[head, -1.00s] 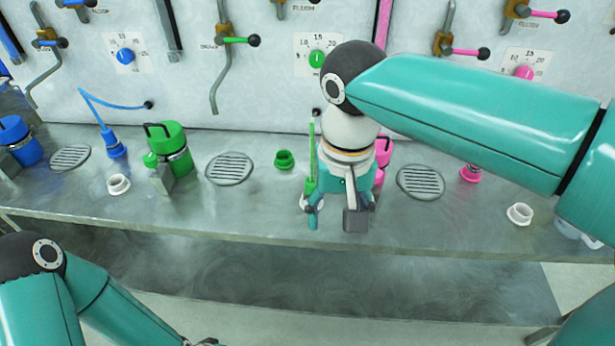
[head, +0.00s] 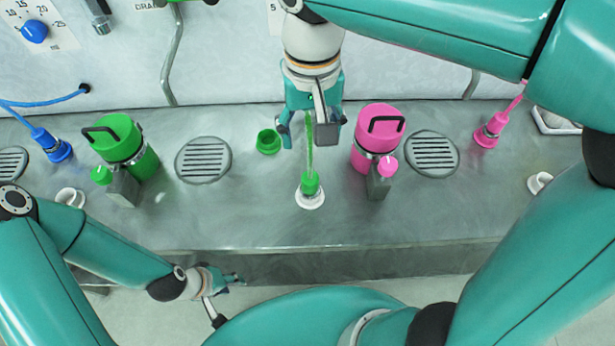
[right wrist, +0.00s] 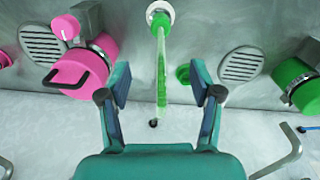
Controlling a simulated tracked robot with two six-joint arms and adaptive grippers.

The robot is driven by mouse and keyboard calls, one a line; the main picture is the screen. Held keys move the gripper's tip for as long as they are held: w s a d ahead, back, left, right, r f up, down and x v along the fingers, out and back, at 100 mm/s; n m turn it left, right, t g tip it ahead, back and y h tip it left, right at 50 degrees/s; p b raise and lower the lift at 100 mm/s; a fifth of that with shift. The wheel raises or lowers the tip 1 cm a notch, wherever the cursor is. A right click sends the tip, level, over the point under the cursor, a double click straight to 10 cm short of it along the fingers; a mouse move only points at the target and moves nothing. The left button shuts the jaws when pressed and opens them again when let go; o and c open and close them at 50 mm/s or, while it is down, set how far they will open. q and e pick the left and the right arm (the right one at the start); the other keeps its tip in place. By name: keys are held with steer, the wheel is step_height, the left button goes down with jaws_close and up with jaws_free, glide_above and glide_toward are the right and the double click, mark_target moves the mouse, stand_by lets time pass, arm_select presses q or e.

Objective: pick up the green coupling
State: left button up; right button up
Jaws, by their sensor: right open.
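The green coupling (head: 311,185) stands upright on a white ring on the metal counter, with a green hose rising from it. It also shows at the top of the right wrist view (right wrist: 160,21). My right gripper (head: 306,128) is open and empty, behind the coupling in the head view. In the right wrist view the hose (right wrist: 161,75) runs between its spread fingers (right wrist: 160,84), apparently without touching them. My left gripper (head: 232,281) is low in front of the counter, away from the coupling; its fingers are too small to read.
A green socket (head: 268,141) sits left of the coupling. A pink canister (head: 378,140) with a small pink-capped bottle (head: 382,180) stands close on the right. A green canister (head: 128,147) stands further left. Round drains (head: 203,160) lie flat. The counter's front strip is mostly clear.

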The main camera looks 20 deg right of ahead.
glide_above(310, 177)
steer(key=f, duration=0.8)
steer(key=shift+w+d, duration=0.1)
steer(key=shift+w, duration=0.2)
steer(key=shift+s+f, duration=0.15)
steer(key=shift+f, duration=1.35)
steer(key=shift+s+f, duration=0.1)
steer(key=shift+f, duration=1.4)
jaws_close()
